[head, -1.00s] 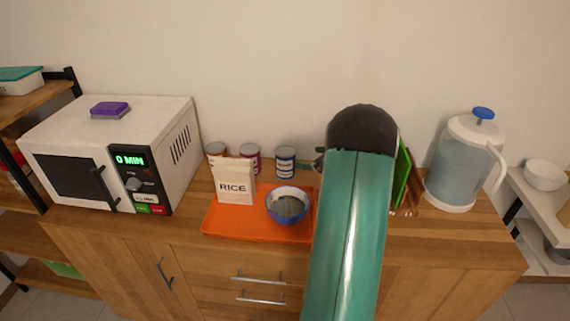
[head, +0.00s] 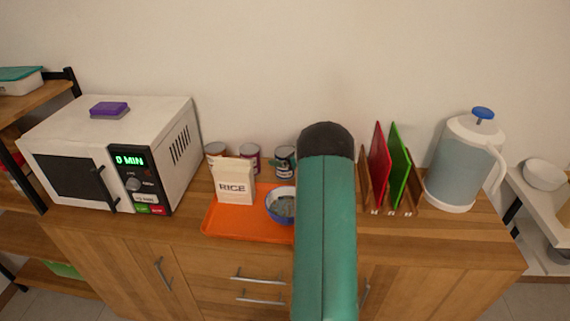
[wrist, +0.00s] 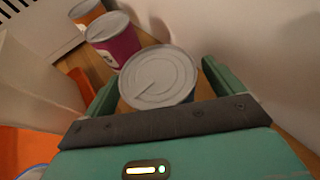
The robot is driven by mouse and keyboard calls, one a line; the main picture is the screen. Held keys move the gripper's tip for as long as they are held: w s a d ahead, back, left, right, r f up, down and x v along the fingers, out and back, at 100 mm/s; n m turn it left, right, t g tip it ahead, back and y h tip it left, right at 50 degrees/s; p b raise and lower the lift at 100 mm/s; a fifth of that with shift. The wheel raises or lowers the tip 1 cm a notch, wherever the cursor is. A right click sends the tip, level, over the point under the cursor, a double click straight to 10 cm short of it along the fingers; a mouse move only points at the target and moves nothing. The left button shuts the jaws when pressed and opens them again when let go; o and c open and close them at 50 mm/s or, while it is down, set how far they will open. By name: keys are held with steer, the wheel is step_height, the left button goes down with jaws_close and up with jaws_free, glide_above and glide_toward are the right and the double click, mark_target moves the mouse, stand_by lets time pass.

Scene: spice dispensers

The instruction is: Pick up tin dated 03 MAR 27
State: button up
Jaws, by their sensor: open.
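Three tins stand in a row at the back of the counter: an orange one (head: 216,149), a magenta one (head: 251,157) and a third, dark-labelled one (head: 284,170). In the wrist view the orange tin (wrist: 86,11) and magenta tin (wrist: 112,46) stand beyond my gripper (wrist: 161,70). My gripper is open, its green fingers on either side of the third tin's grey lid (wrist: 158,78). I cannot tell whether the fingers touch it. No date is legible on any tin, and the third tin's label is hidden in the wrist view.
A rice box (head: 235,187) and blue bowl (head: 275,213) stand on the orange tray (head: 225,225) in front of the tins. The microwave (head: 75,135) is at left. A rack with red (head: 379,155) and green boards (head: 399,170) and a pitcher (head: 462,165) are at right. The wall is close behind.

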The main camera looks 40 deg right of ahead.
steer(key=c, duration=1.3)
steer(key=shift+c, duration=0.4)
steer(key=shift+r, duration=0.15)
